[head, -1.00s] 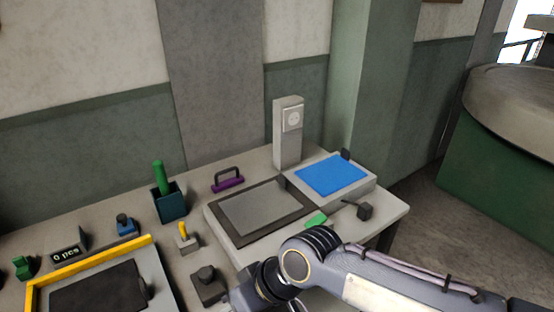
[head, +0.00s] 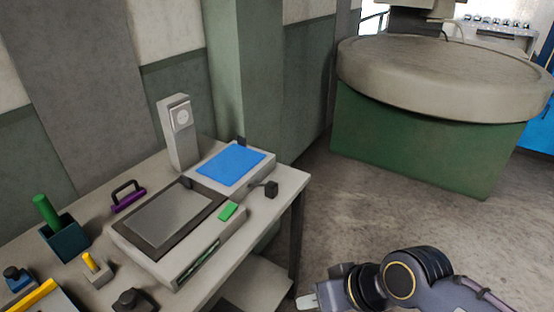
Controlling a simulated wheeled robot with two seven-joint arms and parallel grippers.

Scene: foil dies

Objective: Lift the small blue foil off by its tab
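The small blue foil (head: 230,166) lies flat on a pale block at the table's far right corner. A small dark upright piece (head: 241,141) stands at its back edge; I cannot tell whether it is the tab. My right gripper (head: 306,299) is at the bottom edge of the head view, off the table's right side and well apart from the foil. Its fingers are small and partly cut off, so its opening does not show. My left gripper is not in view.
A larger grey plate (head: 168,219) with a green button (head: 228,210) sits left of the foil. A dark knob (head: 271,188) is beside the foil's block. A grey post (head: 178,132) stands behind. Floor right of the table (head: 300,178) is clear up to a green round-topped machine (head: 420,140).

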